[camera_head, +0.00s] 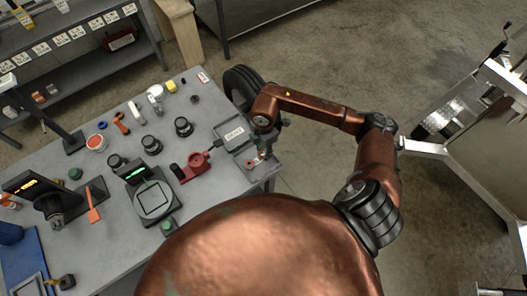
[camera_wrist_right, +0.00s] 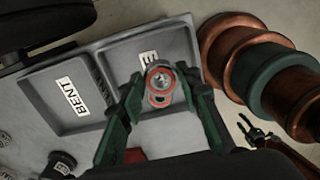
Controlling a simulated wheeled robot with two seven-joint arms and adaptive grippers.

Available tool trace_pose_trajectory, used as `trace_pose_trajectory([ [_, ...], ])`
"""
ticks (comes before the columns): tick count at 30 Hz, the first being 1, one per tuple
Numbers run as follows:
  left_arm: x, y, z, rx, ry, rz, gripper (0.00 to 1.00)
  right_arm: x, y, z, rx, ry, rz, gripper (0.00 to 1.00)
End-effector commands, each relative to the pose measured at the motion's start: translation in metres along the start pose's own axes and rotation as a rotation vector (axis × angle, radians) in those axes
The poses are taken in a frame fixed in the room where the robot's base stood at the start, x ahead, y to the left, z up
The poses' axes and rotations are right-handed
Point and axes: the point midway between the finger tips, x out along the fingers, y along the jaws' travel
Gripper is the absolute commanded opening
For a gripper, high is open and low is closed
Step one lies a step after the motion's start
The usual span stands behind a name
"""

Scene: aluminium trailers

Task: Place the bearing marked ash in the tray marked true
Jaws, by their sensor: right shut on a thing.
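My right gripper (camera_wrist_right: 160,88) is shut on a small bearing (camera_wrist_right: 159,76), a grey metal ring with a red-orange edge. Another orange ring shape shows just below it; I cannot tell if it is a separate part. The bearing is over a grey tray (camera_wrist_right: 178,46), whose label is mostly hidden, with one letter like E showing. The adjoining tray (camera_wrist_right: 45,88) is labelled BENT and looks empty. In the head view my right gripper (camera_head: 262,156) is at the table's right corner, over the nearer tray (camera_head: 240,164). The ash mark is not readable. My left gripper is out of view.
A black tyre (camera_head: 240,84) stands by the table's right edge. A red tool (camera_head: 190,169) and a scale (camera_head: 152,199) lie left of the trays. Several dark cylindrical parts stand around the grey table (camera_head: 200,220). Copper-coloured links in the wrist view are mine.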

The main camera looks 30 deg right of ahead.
Motion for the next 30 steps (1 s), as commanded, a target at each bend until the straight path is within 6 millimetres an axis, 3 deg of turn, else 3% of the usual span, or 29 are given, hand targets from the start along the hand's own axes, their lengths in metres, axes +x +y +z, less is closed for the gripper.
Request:
trace_pose_trajectory([
  [11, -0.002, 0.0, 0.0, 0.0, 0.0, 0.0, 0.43, 0.028, 0.019, 0.011, 0.0, 0.0, 0.0, 0.01],
  [17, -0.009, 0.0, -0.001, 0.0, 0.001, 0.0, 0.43, 0.053, 0.017, 0.01, -0.001, 0.0, -0.002, 0.01],
  [28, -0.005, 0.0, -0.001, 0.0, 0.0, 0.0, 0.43, 0.059, 0.018, 0.01, -0.002, 0.0, 0.0, 0.01],
  [29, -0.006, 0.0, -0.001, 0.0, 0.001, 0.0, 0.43, 0.059, 0.018, 0.01, -0.002, 0.0, 0.0, 0.32],
  [30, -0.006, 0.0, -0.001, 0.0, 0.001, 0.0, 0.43, 0.059, 0.018, 0.01, -0.002, 0.0, 0.0, 0.35],
])
